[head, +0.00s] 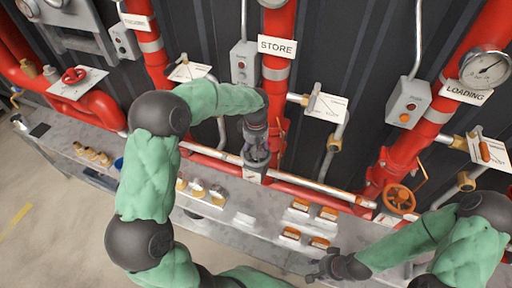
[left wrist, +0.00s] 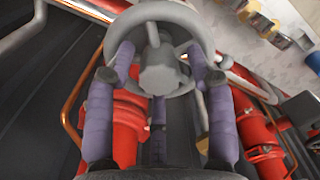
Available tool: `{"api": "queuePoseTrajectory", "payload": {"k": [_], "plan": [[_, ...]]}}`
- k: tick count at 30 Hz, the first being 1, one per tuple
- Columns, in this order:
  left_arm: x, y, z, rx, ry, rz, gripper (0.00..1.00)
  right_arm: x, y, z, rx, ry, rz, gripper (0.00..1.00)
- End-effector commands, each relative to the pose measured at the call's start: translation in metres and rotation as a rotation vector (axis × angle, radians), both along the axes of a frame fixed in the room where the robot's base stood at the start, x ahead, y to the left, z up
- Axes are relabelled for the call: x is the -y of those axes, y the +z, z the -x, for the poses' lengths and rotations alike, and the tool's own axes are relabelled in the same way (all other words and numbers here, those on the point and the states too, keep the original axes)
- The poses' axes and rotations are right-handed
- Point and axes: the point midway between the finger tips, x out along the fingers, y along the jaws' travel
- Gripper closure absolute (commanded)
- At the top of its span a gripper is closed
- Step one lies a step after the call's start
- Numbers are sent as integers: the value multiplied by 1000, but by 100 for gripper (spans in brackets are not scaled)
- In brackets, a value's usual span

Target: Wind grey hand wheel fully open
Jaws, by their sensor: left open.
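The grey hand wheel (left wrist: 155,45) fills the upper middle of the left wrist view, with its rim, spokes and hub visible. My left gripper (left wrist: 160,85) is open, its purple-padded fingers around the hub and reaching up to the near side of the rim. Contact with the rim cannot be told. In the head view my left gripper (head: 257,150) is at the red pipe under the STORE sign and largely hides the wheel. My right gripper (head: 325,266) is low at the right, apart from the pipes, and looks open and empty.
An orange hand wheel (head: 398,199) is on the pipe under the LOADING sign (head: 467,93). A red hand wheel (head: 74,75) is at the far left. A grey bench (head: 245,220) bears several small boxes. Grey switch boxes (head: 408,102) and thin pipes crowd the wall.

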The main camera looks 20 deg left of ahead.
Motion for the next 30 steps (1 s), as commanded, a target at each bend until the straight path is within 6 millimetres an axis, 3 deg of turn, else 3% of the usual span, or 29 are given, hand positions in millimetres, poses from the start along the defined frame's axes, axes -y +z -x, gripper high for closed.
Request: {"api": "queuePoseTrajectory", "payload": {"k": [5,18,28,29,30], "plan": [[0,1,0,0,-120,0,46,0,6,0,0,0,0,60],[-2,2,0,0,-625,1,46,0,26,0,0,0,0,60],[-2,0,0,1,-702,1,46,0,27,0,0,0,0,60],[-2,0,0,1,-702,1,49,0,27,0,0,0,0,60],[-2,0,0,1,-702,1,60,0,27,0,0,0,0,60]]}}
